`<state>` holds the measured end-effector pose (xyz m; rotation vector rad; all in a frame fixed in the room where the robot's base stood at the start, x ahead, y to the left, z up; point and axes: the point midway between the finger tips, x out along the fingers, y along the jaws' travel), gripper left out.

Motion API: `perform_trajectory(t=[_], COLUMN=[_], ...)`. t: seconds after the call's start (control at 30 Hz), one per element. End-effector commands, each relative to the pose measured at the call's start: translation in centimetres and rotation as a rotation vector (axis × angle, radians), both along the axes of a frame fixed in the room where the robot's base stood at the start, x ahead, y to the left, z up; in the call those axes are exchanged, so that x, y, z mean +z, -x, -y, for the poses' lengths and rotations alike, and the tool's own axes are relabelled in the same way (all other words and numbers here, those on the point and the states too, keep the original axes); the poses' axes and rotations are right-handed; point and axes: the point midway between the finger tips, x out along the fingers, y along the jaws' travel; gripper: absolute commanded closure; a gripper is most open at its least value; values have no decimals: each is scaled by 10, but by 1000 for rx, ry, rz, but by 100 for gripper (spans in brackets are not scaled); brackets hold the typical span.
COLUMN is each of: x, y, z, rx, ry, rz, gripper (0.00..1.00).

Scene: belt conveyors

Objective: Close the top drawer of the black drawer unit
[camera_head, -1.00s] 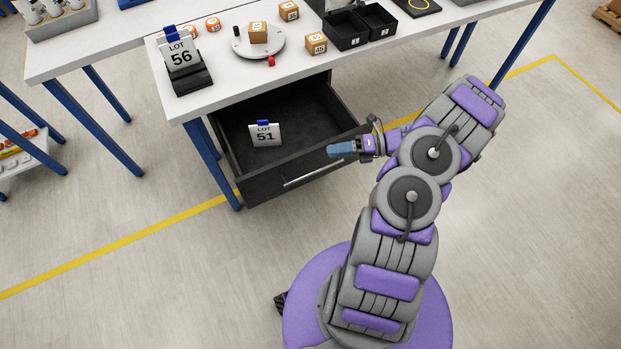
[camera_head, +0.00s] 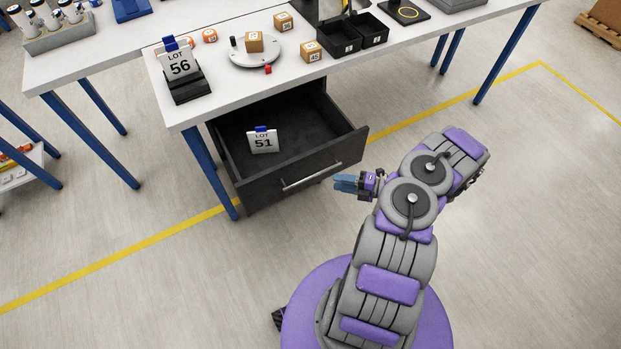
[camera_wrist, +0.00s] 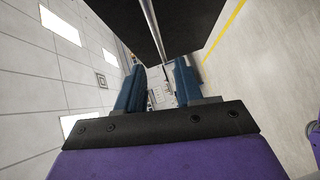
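The top drawer (camera_head: 262,190) of the black drawer unit is pulled out from under the white table. Its front bears a silver bar handle (camera_head: 311,177), and a LOT 51 tag (camera_head: 263,140) stands inside it. My gripper (camera_head: 345,183) is in front of the drawer, to the right of the handle and apart from it in the head view. In the wrist view the two blue fingers of my gripper (camera_wrist: 157,88) are spread apart with nothing between them. The dark drawer front (camera_wrist: 185,22) and its handle (camera_wrist: 153,30) show beyond the fingers. The rest of the unit is mostly hidden.
The white table (camera_head: 215,103) carries a LOT 56 tag (camera_head: 179,64) on a black stand, a round turntable (camera_head: 257,52), small boxes and black bins (camera_head: 340,38). A blue table leg (camera_head: 210,173) stands left of the drawer. The floor in front is clear.

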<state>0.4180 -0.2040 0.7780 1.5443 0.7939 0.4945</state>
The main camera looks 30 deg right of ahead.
Motion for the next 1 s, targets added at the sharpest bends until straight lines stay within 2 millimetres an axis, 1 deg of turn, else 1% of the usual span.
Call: perform_trajectory(t=[0.03,0.3,0.5,0.7,1.0], x=[-3,-11,-15,-16,-16], y=[-8,-42,-62,-72,-74], z=[-9,-46,-68,-78,-79], rx=[4,4,4,1,1], ry=[-3,-5,-3,-1,-2], rz=[1,1,1,1,1], gripper=[64,64,64,64,64])
